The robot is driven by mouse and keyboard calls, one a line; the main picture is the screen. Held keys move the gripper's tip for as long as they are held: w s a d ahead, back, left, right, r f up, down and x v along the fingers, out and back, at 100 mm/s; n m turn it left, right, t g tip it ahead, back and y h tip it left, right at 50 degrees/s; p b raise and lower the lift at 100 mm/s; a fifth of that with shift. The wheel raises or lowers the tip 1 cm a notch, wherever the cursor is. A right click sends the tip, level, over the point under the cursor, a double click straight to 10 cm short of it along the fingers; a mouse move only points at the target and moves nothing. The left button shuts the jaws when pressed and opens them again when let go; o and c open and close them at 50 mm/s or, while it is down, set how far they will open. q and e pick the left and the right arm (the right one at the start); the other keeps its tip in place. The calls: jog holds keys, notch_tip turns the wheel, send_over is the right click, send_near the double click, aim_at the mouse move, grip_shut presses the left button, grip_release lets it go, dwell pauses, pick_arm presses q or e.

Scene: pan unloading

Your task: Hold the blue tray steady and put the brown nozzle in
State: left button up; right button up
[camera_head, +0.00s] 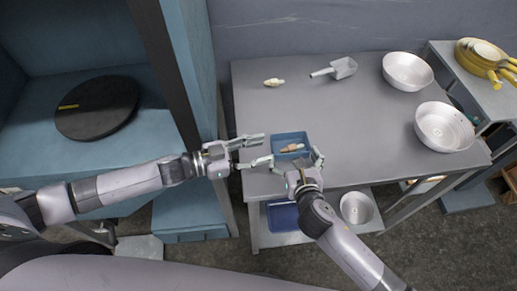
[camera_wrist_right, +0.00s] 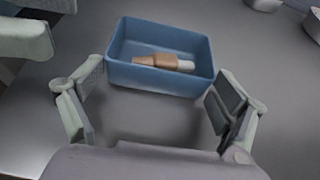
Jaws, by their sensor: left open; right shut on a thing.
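The blue tray (camera_head: 278,153) sits near the front edge of the grey table. In the right wrist view the tray (camera_wrist_right: 150,77) lies between the fingers of my right gripper (camera_wrist_right: 160,95), which is shut on its near end. The brown nozzle (camera_wrist_right: 162,62), with a whitish end, lies on its side inside the tray; it also shows in the head view (camera_head: 292,147). My left gripper (camera_head: 258,150) is open and empty, just left of the tray. My right gripper also shows in the head view (camera_head: 300,163) at the tray's front side.
A second small tan and white piece (camera_head: 274,82) lies on the table behind the tray. A metal scoop (camera_head: 343,68) and two metal pans (camera_head: 407,71) (camera_head: 444,126) stand further right. A dark upright post (camera_head: 168,70) rises left of the table. The table's middle is clear.

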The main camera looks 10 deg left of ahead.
jog(key=shift+f, duration=0.1)
jog(key=o, duration=0.9)
jog(key=v, duration=1.2)
pick_arm(q)
jog(key=shift+d, duration=0.15)
